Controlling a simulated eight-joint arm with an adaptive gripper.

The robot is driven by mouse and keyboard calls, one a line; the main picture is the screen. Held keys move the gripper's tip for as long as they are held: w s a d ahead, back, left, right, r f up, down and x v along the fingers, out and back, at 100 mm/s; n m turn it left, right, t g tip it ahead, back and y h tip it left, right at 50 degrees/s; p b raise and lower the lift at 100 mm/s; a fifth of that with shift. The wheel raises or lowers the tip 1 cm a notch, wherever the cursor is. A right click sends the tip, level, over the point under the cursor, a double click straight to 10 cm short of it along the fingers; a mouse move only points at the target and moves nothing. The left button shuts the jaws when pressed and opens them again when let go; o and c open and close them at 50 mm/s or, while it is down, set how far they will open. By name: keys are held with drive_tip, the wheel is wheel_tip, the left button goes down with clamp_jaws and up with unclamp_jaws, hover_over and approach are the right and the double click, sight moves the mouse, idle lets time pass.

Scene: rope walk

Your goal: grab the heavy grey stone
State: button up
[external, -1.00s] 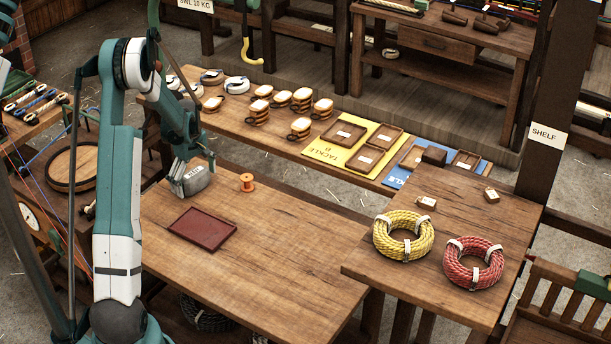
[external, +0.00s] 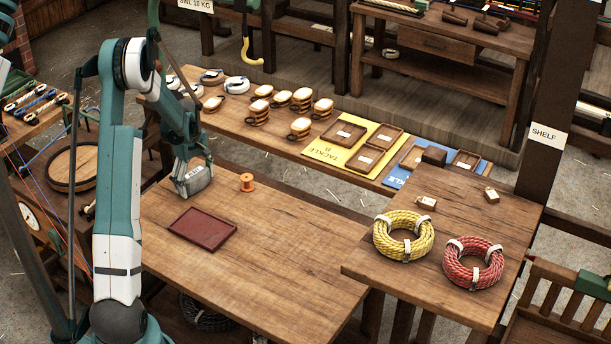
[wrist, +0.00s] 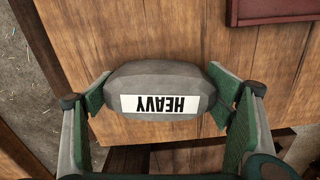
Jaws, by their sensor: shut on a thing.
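The grey stone (external: 197,181) is at the far left corner of the front wooden table (external: 262,255). In the wrist view the stone (wrist: 163,80) carries a white label reading HEAVY, upside down in that picture. My gripper (external: 193,181) is shut on the stone, with green finger pads (wrist: 160,98) at its left and right ends. I cannot tell whether the stone touches the table or is slightly above it.
A dark red tray (external: 202,230) lies in front of the stone, and an orange spool (external: 247,182) stands to its right. Yellow (external: 403,255) and red (external: 474,284) rope coils lie on the right table. The front table's middle is clear.

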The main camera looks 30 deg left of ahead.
sight(194, 172)
drive_tip(key=shift+r, duration=0.1)
drive_tip(key=shift+r+p, duration=0.8)
drive_tip(key=shift+r, duration=4.15)
drive_tip(key=shift+d, duration=0.1)
